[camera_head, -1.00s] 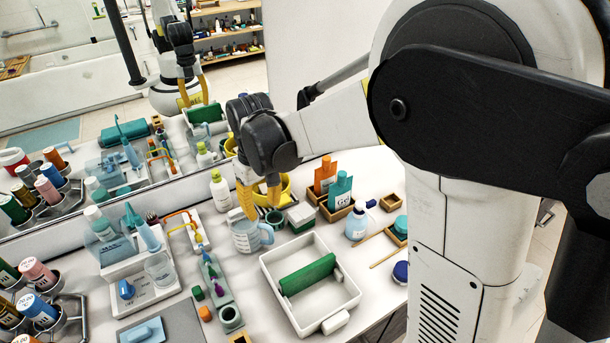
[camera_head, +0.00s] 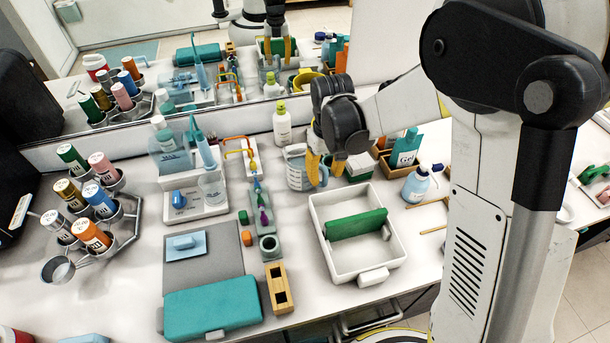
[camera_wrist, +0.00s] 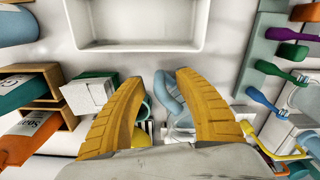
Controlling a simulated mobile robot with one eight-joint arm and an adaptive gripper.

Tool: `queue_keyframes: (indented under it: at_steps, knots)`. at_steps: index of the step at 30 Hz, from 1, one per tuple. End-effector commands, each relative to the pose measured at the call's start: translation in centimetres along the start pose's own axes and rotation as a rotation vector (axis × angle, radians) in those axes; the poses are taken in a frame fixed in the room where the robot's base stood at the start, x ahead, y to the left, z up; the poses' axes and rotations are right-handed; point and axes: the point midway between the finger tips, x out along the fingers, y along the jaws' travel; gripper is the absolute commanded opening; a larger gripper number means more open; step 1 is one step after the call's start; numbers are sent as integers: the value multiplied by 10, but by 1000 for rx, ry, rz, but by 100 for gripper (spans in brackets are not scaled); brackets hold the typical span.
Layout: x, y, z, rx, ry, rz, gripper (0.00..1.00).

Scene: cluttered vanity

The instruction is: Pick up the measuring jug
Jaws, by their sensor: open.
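The measuring jug (camera_head: 295,170), pale blue and translucent with printed markings, stands upright on the counter behind the white tray in the head view. My gripper (camera_head: 326,170) points down at the jug's right, handle side; its left yellow finger overlaps the jug's edge. In the wrist view my gripper (camera_wrist: 155,82) is open, with its two yellow fingers spread. The jug's blue handle (camera_wrist: 172,95) shows between them, closer to the right finger. Most of the jug's body is hidden there. I cannot tell whether a finger touches it.
A white bottle (camera_head: 282,124) stands behind the jug. A green-and-white box (camera_head: 357,167) and wooden boxes (camera_head: 385,158) stand close on the right. Toothbrushes and a rack crowd the left.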

Motion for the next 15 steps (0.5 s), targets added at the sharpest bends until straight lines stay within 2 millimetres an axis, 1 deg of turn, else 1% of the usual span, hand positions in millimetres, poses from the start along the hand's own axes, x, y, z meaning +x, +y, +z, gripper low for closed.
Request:
queue_keyframes:
  at_steps: [6, 8, 9, 10, 15]
  knots:
    - [0, 0, 0, 0, 0, 0, 38]
    - [0, 0, 0, 0, 0, 0, 20]
    - [0, 0, 0, 0, 0, 0, 8]
    - [0, 0, 0, 0, 0, 0, 0]
    - [0, 0, 0, 0, 0, 0, 0]
